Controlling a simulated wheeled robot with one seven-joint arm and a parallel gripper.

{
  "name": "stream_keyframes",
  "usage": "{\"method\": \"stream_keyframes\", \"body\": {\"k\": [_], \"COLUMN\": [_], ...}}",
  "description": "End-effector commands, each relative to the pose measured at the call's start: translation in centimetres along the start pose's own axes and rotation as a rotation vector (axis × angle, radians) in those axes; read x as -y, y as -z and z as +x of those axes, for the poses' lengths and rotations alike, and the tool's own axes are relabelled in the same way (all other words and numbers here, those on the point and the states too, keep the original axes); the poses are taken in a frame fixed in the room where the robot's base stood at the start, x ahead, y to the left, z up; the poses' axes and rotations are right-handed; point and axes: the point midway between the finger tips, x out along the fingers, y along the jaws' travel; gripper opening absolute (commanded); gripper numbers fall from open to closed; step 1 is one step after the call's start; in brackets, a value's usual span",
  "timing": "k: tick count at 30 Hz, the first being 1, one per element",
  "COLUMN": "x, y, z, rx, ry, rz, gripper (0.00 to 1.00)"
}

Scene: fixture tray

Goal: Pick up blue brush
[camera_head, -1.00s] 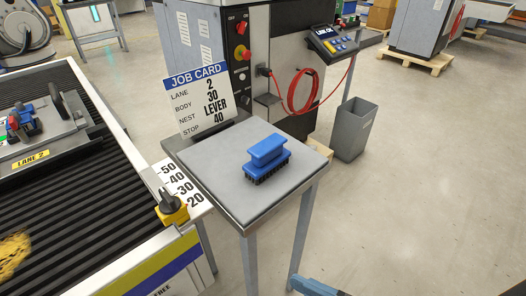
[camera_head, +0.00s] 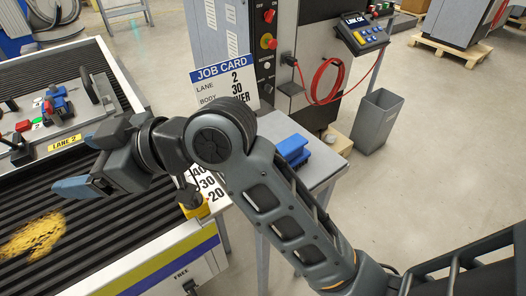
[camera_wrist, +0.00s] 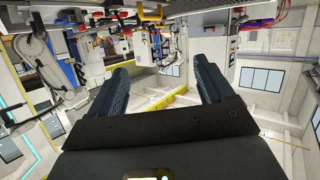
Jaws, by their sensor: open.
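The blue brush (camera_head: 293,149) rests on the small grey side table (camera_head: 322,172). It is partly hidden behind my arm in the head view. My gripper (camera_head: 75,187) is over the black ribbed conveyor, well to the left of the brush, and points left. In the wrist view my gripper (camera_wrist: 158,88) shows two dark fingers spread apart with nothing between them. The brush is not visible in the wrist view.
The job card (camera_head: 224,87) stands at the table's back edge. A yellow stop block (camera_head: 196,207) sits on the conveyor's near rail. A fixture tray (camera_head: 62,140) lies on the conveyor.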

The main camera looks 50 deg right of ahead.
Motion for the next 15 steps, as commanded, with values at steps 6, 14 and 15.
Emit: {"method": "stream_keyframes", "body": {"k": [6,14,15], "x": [-3.6,-9.5,-10.5], "y": [-2.0,-9.8,-11.1], "z": [-2.1,-9.7,-11.5], "rx": [0.280,0.759,0.841], "ry": [0.120,0.271,0.297], "rz": [-0.283,-0.529,-0.554], "gripper": [0.81,0.81,0.81]}}
